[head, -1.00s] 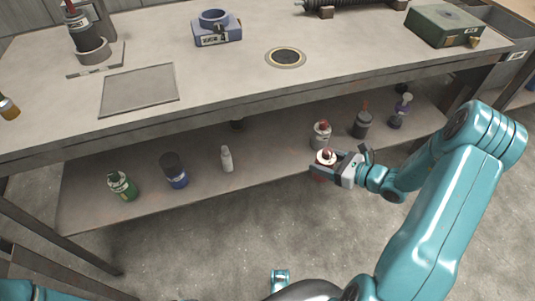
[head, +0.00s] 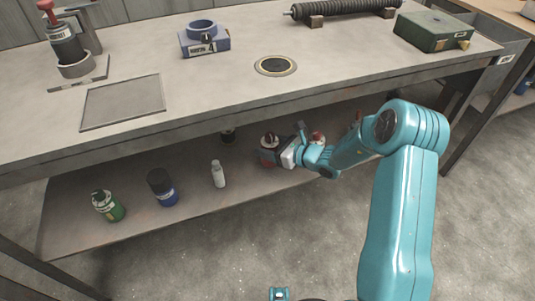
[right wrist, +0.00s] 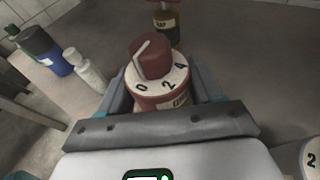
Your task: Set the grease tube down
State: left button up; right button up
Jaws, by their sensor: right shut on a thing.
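In the head view the tube (head: 268,143) is over the lower shelf (head: 150,240), at the tip of my right gripper (head: 276,154). The tube's base is hidden, so I cannot tell whether it touches the shelf. My left gripper is not in view.
Left of the tube on the shelf stand a white bottle (head: 218,174), a blue jar (head: 161,188) and a green bottle (head: 107,206). A dark bottle (head: 228,136) is behind. A red-topped container (head: 318,138) is partly hidden behind my arm. The workbench (head: 215,90) overhangs the shelf.

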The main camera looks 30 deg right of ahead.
jog(key=shift+w+a+f+b, duration=0.15)
jog(key=shift+f+b, duration=0.3)
jog(key=shift+f, duration=0.45)
jog(key=shift+w+f+b, duration=0.25)
jog(key=shift+f+b, duration=0.15)
jog(key=shift+f, duration=0.45)
jog(key=shift+f, duration=0.2)
jog(key=o, duration=1.2)
jog(key=shift+c, duration=0.2)
jog(key=shift+r, duration=0.15)
